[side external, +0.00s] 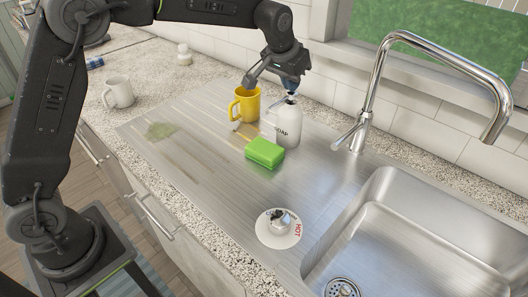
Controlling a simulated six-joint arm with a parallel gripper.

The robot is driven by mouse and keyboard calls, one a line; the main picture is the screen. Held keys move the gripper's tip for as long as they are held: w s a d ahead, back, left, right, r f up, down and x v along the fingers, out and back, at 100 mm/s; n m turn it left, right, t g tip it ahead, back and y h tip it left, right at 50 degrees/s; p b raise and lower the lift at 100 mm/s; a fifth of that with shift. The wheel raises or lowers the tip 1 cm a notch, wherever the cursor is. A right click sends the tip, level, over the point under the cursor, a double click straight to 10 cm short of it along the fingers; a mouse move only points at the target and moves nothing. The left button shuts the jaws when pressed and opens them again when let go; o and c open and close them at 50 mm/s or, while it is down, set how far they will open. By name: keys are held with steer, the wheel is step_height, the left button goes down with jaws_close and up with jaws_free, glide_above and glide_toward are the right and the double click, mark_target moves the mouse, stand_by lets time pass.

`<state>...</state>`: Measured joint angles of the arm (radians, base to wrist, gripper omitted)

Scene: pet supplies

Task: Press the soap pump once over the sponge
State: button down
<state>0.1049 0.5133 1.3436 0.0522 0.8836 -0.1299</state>
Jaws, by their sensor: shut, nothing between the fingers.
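A white soap bottle (289,127) marked "SOAP" stands upright on the metal drainboard. A green sponge (264,152) lies flat just in front of it, a little to its left. My gripper (288,92) is directly above the bottle, pointing down at the pump top. Its fingers are shut with nothing between them. The pump head is mostly hidden by the gripper, so I cannot tell whether they touch or whether the pump is pressed down. No soap shows on the sponge.
A yellow mug (246,104) stands close to the left of the bottle. A chrome faucet (365,100) rises to the right. A white mug (118,92) stands at the far left.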

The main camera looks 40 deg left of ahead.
steer(key=shift+f, duration=0.1)
steer(key=shift+r, duration=1.5)
steer(key=shift+r, duration=0.15)
step_height(320, 180, up, 6)
steer(key=shift+f, duration=0.1)
